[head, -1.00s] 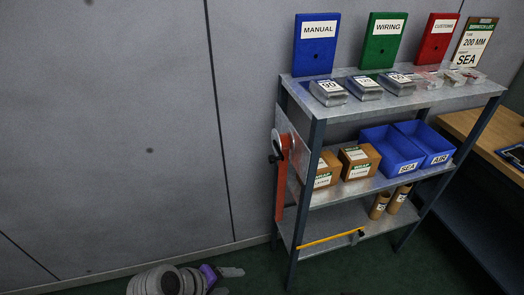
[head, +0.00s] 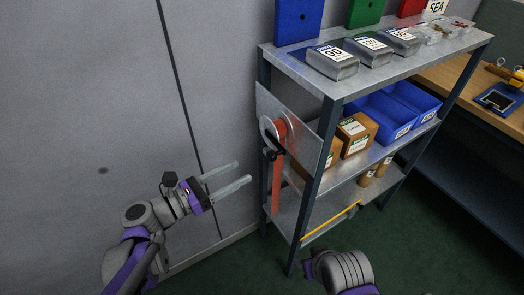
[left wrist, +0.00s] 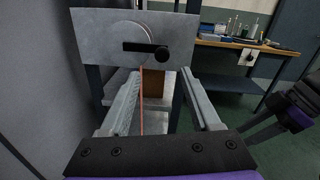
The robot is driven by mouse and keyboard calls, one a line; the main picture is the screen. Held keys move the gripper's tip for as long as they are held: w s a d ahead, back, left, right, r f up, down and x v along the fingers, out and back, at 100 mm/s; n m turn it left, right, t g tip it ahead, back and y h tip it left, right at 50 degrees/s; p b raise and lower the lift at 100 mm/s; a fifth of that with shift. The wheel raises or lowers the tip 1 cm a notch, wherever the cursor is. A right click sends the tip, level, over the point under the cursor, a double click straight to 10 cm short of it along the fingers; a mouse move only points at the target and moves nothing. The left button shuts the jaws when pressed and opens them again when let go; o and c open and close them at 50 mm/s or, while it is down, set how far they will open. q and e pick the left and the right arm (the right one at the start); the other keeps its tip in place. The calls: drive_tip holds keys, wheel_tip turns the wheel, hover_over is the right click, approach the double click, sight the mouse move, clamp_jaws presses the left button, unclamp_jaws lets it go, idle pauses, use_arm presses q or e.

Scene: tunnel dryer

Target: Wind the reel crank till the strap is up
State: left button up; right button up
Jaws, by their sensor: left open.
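The reel (head: 268,128) is a pale disc on a metal plate (head: 310,148) at the shelf's left end. Its black crank (head: 274,154) also shows in the left wrist view (left wrist: 140,47), lying about level with its round knob at the right. The orange-red strap (head: 276,190) hangs from the reel to near the lower shelf; its thin edge shows in the left wrist view (left wrist: 141,105). My left gripper (head: 243,172) is open and empty, left of the strap and below the crank, apart from both. What seems to be my right gripper (left wrist: 264,130) shows partly; its jaws are unclear.
The shelf unit (head: 330,105) holds boxes, blue bins (head: 375,120) and tubes. Its front post (head: 318,185) stands right of the reel. A wall is close on the left. A workbench (head: 470,90) stands at the right. Green floor lies clear in front.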

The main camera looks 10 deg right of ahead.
sight(269, 158)
use_arm(q)
drive_tip(key=x, duration=1)
drive_tip(key=shift+d, duration=0.35)
clamp_jaws()
idle(0.9)
